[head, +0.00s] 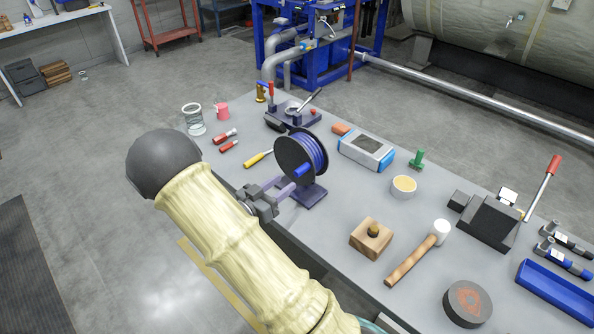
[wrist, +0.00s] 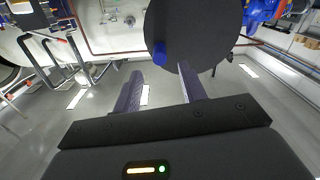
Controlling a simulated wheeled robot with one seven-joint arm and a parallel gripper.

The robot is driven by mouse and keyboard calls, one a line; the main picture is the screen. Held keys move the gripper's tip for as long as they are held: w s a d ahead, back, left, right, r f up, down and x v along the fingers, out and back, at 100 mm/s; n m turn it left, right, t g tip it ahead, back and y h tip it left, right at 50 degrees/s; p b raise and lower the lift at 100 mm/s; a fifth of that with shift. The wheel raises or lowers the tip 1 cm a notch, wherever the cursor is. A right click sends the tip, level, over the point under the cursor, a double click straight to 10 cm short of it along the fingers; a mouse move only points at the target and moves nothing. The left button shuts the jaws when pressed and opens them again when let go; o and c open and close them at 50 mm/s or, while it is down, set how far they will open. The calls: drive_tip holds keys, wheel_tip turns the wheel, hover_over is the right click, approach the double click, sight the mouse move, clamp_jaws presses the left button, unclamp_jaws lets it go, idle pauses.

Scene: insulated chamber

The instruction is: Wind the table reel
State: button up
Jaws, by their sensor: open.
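The table reel (head: 294,158) stands on a purple base near the table's left edge, with a dark round side plate and blue line wound on it. Its blue crank handle (head: 303,170) sticks out from the plate towards my gripper. My gripper (head: 286,184) is open and empty, its two purple fingers pointing at the reel. In the wrist view, the dark plate (wrist: 205,30) fills the top middle. The blue handle (wrist: 160,53) shows there just beyond the fingertips (wrist: 160,72), between them sideways. I cannot tell whether a finger touches it.
A yellow-handled screwdriver (head: 258,158) lies left of the reel. A vise-like tool (head: 292,112) stands behind it, and a grey-blue box (head: 366,151) to its right. A wooden block (head: 371,238) and mallet (head: 418,259) lie nearer. Bare tabletop lies right of the reel's base.

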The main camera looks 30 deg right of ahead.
sight(297, 173)
drive_tip(key=p+x, duration=0.1)
drive_tip(key=x, duration=0.6)
clamp_jaws()
